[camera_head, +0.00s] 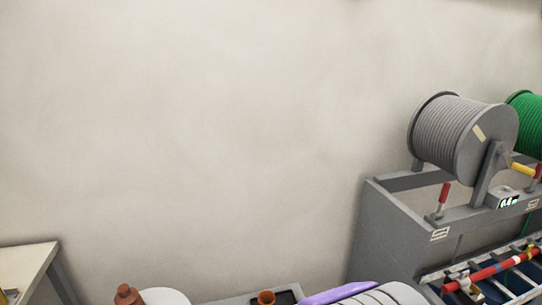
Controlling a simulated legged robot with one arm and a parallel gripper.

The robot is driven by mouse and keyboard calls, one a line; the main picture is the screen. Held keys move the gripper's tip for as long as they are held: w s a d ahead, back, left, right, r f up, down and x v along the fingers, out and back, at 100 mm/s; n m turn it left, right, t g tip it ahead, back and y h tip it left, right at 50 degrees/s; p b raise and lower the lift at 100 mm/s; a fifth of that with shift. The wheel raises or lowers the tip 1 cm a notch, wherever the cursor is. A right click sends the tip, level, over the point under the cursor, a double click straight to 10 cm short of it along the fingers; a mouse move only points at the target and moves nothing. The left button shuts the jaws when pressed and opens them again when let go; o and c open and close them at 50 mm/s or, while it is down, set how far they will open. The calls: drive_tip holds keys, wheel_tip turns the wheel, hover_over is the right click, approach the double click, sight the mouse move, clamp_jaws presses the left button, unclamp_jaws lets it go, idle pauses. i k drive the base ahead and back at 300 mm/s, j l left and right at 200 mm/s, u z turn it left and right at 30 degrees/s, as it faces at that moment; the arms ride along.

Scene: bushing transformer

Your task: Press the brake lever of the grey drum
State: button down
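The grey drum (452,130), wound with grey cable, sits on a grey stand at the right. A short lever with a red handle (444,193) stands nearly upright on the stand's front rail, below and left of the drum's face. It looks like the brake lever, and nothing touches it. My gripper is not in view.
A green drum (525,115) is cut off at the right edge, with a yellow bar (524,172) below it. A small display (508,201) sits on the grey stand (390,235). A rack with a red rod (500,267) is lower right. A table corner (28,268) shows lower left.

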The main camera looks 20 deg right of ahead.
sight(446, 186)
drive_tip(key=i+j+z, duration=0.1)
drive_tip(key=z, duration=0.3)
drive_tip(key=i+j+z, duration=0.15)
drive_tip(key=i+z, duration=0.25)
drive_tip(key=j+z, duration=0.2)
drive_tip(key=z, duration=0.15)
drive_tip(key=i+j+z, duration=0.2)
drive_tip(key=z, duration=0.2)
